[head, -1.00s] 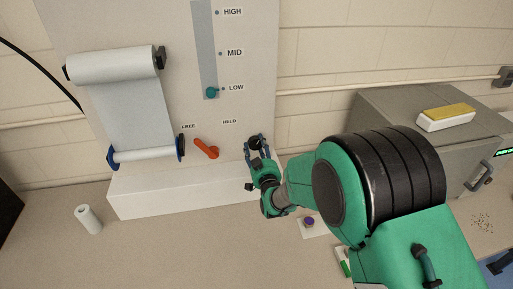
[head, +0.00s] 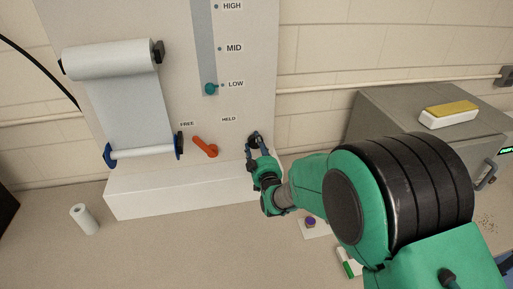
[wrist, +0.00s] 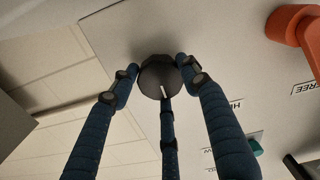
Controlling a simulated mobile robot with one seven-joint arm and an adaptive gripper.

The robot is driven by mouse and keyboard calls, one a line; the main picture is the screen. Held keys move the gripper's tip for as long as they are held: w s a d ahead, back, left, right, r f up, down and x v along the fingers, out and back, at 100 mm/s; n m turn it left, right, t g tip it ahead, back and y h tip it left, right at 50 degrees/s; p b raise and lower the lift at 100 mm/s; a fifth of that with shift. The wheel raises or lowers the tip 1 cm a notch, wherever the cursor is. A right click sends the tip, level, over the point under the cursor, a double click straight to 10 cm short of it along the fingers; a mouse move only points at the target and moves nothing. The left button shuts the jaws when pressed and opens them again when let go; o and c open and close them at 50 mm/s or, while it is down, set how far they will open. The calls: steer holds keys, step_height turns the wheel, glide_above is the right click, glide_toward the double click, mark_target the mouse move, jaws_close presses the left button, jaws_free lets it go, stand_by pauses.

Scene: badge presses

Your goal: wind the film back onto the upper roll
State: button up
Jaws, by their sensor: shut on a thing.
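The upper roll (head: 110,60) is a thick white roll at the top left of the upright panel. The pale film (head: 125,112) hangs from it to the lower roll (head: 143,152), which has blue end discs. An orange lever (head: 205,147) points up-left toward FREE. A teal slider knob (head: 210,88) stands at LOW. My gripper (head: 253,146) is shut on a dark round knob (wrist: 160,77) at the panel's lower right. In the wrist view its fingers sit around the knob, which has a white mark. In the head view the fingers partly hide the knob.
A white ledge (head: 170,190) juts out below the panel. Bench space in front of the ledge is clear.

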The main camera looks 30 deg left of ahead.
steer(key=shift+d+f, duration=0.15)
steer(key=shift+f, duration=0.35)
steer(key=o, duration=1.1)
steer(key=shift+o, duration=0.2)
steer(key=shift+r, duration=0.2)
steer(key=shift+s, duration=0.1)
steer(key=v, duration=1.2)
